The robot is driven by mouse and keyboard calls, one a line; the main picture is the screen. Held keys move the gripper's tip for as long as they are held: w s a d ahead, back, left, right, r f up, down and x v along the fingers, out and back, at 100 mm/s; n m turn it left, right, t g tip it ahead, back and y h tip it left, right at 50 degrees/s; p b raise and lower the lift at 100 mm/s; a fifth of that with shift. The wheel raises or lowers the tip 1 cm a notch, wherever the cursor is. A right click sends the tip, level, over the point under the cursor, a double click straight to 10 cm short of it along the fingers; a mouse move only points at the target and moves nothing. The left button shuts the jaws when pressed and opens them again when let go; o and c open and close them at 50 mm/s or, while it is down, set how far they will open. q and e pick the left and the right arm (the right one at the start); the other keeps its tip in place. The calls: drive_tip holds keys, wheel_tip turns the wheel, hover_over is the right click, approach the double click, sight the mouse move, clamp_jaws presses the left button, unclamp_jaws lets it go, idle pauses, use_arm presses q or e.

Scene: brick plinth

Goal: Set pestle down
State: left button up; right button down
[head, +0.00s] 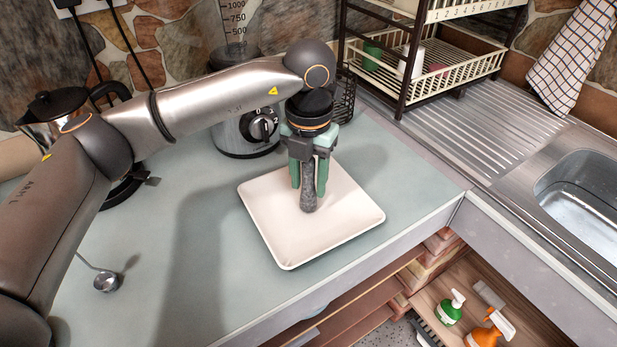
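A grey stone pestle (308,196) is upright over the white square tray (278,246) on the counter. My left gripper (309,186) points down from above, with its green fingers on both sides of the pestle. The fingers look closed against it. The pestle's lower end is over the middle of the tray; I cannot tell whether it touches the surface. The rest of the tray that shows is empty. My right gripper is not in view.
A blender base (246,128) and a moka pot (62,110) stand behind my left arm. A ladle (106,281) lies at the left. A dish rack (440,70) and sink (585,195) are at the right. Spray bottles (490,330) sit below the counter edge.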

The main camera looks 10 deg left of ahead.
use_arm(q)
drive_tip(key=shift+o, duration=1)
wheel_tip(320, 180, up, 12)
drive_tip(key=shift+r, duration=0.2)
